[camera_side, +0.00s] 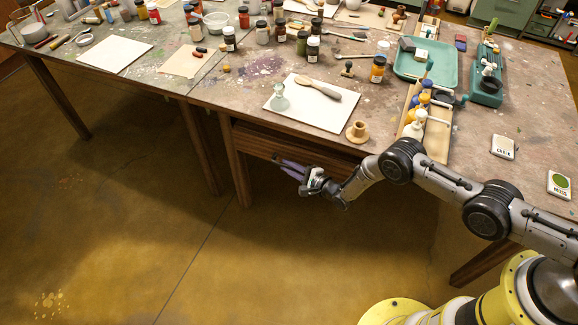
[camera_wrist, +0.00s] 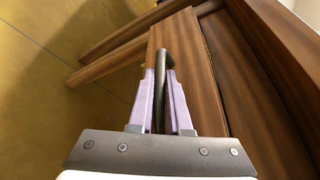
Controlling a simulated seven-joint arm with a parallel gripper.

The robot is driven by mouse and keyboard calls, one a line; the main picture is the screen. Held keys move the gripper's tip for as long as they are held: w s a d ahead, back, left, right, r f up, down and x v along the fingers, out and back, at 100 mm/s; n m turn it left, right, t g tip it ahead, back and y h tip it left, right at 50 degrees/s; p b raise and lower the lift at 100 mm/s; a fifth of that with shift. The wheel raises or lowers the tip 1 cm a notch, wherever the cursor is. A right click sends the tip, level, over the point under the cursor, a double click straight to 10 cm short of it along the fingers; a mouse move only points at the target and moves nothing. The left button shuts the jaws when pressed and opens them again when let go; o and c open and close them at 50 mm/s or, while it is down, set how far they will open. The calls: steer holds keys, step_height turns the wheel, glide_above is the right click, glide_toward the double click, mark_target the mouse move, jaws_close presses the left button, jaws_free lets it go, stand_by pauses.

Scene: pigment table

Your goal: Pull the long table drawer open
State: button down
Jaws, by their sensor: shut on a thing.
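The long wooden drawer (camera_side: 262,142) sits under the near edge of the table, and its brown front also shows in the wrist view (camera_wrist: 186,45). My gripper (camera_side: 278,160) is at the drawer front, below the tabletop. In the wrist view my gripper (camera_wrist: 164,74) has its two purple fingers on either side of a dark bar handle (camera_wrist: 165,56) and is shut on it. A dark gap shows behind the drawer front in the wrist view. I cannot tell how far out the drawer stands.
The tabletop (camera_side: 225,95) above holds jars, a white sheet (camera_side: 290,112) with a spoon, a small wooden stand (camera_side: 357,133) near the edge and a teal tray (camera_side: 403,69). Table legs (camera_side: 238,172) stand left of the gripper. The floor (camera_side: 200,245) in front is clear.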

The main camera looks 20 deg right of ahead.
steer(key=s+a, duration=1.9)
steer(key=shift+s+a, duration=0.2)
steer(key=c, duration=1.1)
jaws_free()
steer(key=shift+c, duration=0.2)
steer(key=v, duration=0.7)
steer(key=shift+s+d, duration=0.15)
steer(key=shift+s, duration=0.05)
steer(key=shift+r, duration=0.1)
steer(key=shift+w, duration=0.1)
